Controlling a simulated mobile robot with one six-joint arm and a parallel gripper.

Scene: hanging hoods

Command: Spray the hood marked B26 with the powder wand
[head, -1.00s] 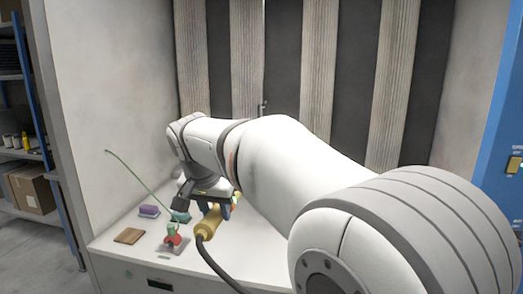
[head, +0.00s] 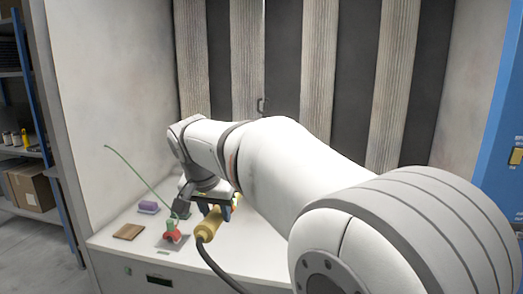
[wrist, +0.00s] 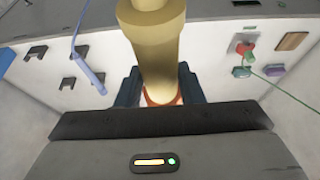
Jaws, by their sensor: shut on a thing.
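My gripper (wrist: 158,92) is shut on the powder wand (wrist: 155,45), a yellow handle held between its two dark blue fingers in the wrist view. In the head view the wand's yellow handle (head: 209,224) hangs below my wrist, above the white counter, with a dark hose (head: 226,268) trailing from it towards the front. No hood marked B26 can be made out in either view.
On the counter (head: 120,258) sit a purple block (head: 148,207), a brown board (head: 128,231) and a red-and-green object (head: 172,231). Black brackets (wrist: 36,52) show in the wrist view. Shelving (head: 25,140) stands at left.

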